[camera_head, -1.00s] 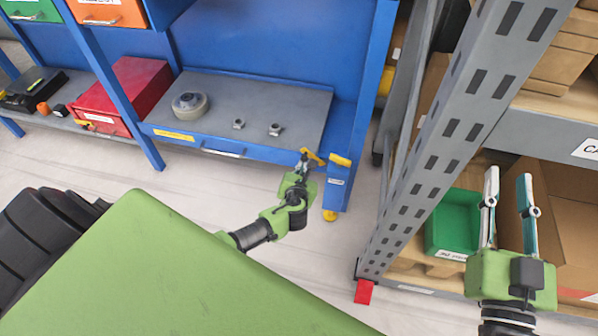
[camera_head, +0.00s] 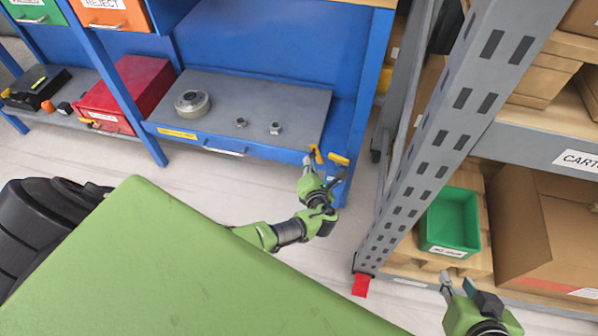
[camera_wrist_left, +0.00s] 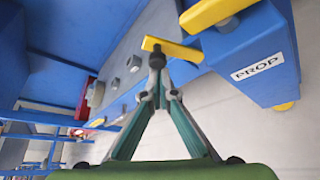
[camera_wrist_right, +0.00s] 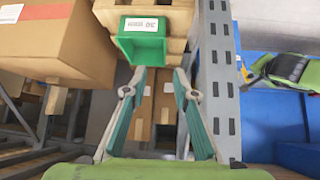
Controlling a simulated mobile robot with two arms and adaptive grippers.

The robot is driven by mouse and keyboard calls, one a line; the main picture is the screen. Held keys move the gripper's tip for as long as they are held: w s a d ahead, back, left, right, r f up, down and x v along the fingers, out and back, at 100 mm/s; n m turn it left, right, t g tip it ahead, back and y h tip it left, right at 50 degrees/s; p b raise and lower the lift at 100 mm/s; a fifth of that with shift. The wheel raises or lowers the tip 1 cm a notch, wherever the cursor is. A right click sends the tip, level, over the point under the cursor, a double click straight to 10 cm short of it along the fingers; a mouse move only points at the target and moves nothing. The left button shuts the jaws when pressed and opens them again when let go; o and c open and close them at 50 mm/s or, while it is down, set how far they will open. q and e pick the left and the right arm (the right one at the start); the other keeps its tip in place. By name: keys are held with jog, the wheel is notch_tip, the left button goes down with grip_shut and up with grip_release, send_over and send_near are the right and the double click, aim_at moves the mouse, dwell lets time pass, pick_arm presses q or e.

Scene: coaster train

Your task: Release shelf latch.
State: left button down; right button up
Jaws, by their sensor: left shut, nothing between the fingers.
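A yellow latch lever (camera_head: 316,154) sits at the right front corner of the grey pull-out shelf (camera_head: 262,102) on the blue bench. In the left wrist view the lever (camera_wrist_left: 174,48) lies across, just beyond my left fingertips. My left gripper (camera_head: 307,162) is shut and empty, its tips (camera_wrist_left: 157,62) at the lever's left end; whether they touch I cannot tell. A second yellow handle (camera_wrist_left: 207,12) is on the blue part labelled PROP (camera_wrist_left: 264,66), right of the lever. My right gripper (camera_wrist_right: 158,84) is open and empty, low at the right by the racking.
Two metal nuts (camera_head: 275,128) and a round metal part (camera_head: 192,103) lie on the shelf. A red toolbox (camera_head: 125,95) stands left. The grey rack post (camera_head: 440,130) rises between my arms. A green bin (camera_head: 450,222) and cartons (camera_head: 560,235) are on the right.

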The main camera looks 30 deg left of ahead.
pick_arm(q)
jog(key=shift+w+d+r+p, duration=0.15)
jog(key=shift+d+r+p, duration=0.1)
jog(key=shift+d+p, duration=0.15)
pick_arm(e)
jog(key=shift+g, duration=0.9)
jog(key=shift+s+d+f, duration=0.2)
jog(key=shift+s+f, duration=0.15)
jog(key=shift+s, duration=0.3)
jog(key=shift+s+d+f, duration=0.25)
jog(key=shift+s+f, duration=0.15)
jog(key=shift+s, duration=0.25)
jog(key=shift+s+d+f, duration=0.2)
jog(key=shift+s+f, duration=0.15)
jog(key=shift+s, duration=0.3)
